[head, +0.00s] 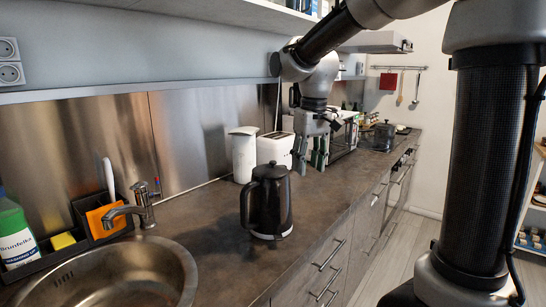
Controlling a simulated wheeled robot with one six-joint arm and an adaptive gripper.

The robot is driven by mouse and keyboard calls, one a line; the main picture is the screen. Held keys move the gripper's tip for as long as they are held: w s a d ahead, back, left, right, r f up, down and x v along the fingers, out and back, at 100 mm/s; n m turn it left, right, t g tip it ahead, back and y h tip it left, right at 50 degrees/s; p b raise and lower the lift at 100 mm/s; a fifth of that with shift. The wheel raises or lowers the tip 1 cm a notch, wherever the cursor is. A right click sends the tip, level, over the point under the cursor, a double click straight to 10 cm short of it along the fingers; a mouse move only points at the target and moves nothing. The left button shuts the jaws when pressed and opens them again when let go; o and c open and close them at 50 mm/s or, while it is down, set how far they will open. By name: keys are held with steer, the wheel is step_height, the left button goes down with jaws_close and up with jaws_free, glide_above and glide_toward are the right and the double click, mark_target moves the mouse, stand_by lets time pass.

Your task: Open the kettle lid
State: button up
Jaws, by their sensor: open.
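A black kettle (267,205) with a dark see-through body stands upright on the brown countertop, right of the sink. Its handle is on the left side and its black lid (269,171) looks shut on top. My gripper (311,164) points downward, above and to the right of the kettle. Its fingers are apart with nothing seen between them, and it appears clear of the kettle. How far it is from the kettle in depth is hard to tell.
A white canister (243,154) and a white toaster (275,148) stand behind the kettle. The sink (112,276) and faucet (136,208) are at left. A dark pot (383,136) stands farther back. The countertop right of the kettle is clear.

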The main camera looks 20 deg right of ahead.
glide_toward(274, 162)
steer(key=shift+g, duration=0.3)
steer(key=f, duration=0.1)
steer(key=s+f, duration=0.1)
steer(key=f, duration=0.1)
steer(key=s+d+f, duration=0.1)
steer(key=f, duration=0.1)
steer(key=shift+f, duration=0.2)
steer(key=w, duration=0.1)
steer(key=w+a+r, duration=0.1)
steer(key=w, duration=0.1)
steer(key=shift+r, duration=0.3)
steer(key=r, duration=0.3)
steer(key=shift+w+a+r, duration=0.1)
steer(key=shift+w+a, duration=0.1)
steer(key=shift+w, duration=0.2)
steer(key=shift+s, duration=0.25)
step_height(274, 162, down, 8)
steer(key=shift+r, duration=0.2)
jaws_close()
